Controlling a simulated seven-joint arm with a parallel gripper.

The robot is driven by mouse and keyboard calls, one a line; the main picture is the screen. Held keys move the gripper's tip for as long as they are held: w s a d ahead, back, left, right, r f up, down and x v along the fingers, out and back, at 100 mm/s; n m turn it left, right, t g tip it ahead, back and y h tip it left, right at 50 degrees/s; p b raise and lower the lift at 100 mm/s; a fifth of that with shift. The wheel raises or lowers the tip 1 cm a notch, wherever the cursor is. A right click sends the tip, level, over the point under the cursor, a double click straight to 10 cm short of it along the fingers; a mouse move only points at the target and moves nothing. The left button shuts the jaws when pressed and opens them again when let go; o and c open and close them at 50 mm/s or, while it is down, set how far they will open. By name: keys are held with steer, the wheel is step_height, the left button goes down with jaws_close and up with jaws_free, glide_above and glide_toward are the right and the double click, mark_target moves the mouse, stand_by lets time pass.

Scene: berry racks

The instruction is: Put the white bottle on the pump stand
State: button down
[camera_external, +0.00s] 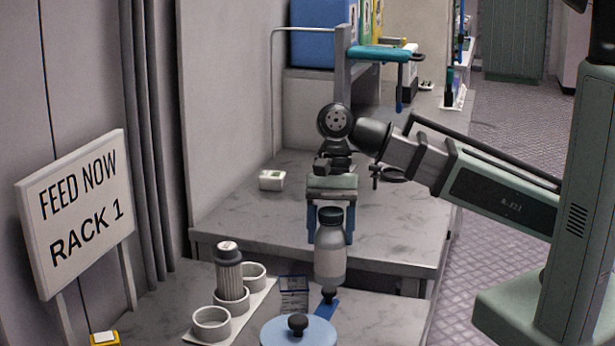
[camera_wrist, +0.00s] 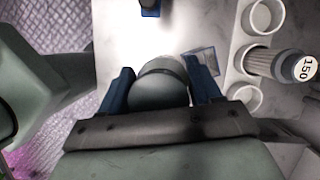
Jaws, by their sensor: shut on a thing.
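My gripper (camera_external: 331,222) has its blue fingers shut on the sides of a whitish bottle (camera_external: 330,262) with a dark cap. The bottle hangs upright over the front counter. In the wrist view its dark rounded top (camera_wrist: 158,90) shows between the fingers (camera_wrist: 160,88); its lower part is hidden there. A blue round plate with a black knob (camera_external: 298,325) stands at the bottom edge of the outside view. A small blue piece with a black knob (camera_external: 328,297) is just below the bottle in that view. I cannot tell which of these is the pump stand.
A white rack with three rings (camera_external: 212,322) stands at left; its middle ring holds a ribbed grey bottle (camera_external: 228,268), marked 150 in the wrist view (camera_wrist: 305,68). A small card (camera_external: 294,294) lies beside it. A sign (camera_external: 80,215) reads "FEED NOW RACK 1".

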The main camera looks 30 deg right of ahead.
mark_target(332, 274)
steer(key=shift+s+d+n, duration=0.1)
steer(key=shift+d+n, duration=0.1)
steer(key=shift+n, duration=0.5)
steer(key=shift+f+n+h, duration=0.2)
steer(key=shift+n+h, duration=0.1)
steer(key=shift+f, duration=4.75)
steer(key=shift+f, duration=0.15)
steer(key=shift+c, duration=2.4)
jaws_free()
steer(key=v, duration=1.1)
steer(key=shift+w+r, duration=0.25)
steer(key=shift+r, duration=0.05)
steer(key=o, duration=0.3)
steer(key=shift+r, duration=0.2)
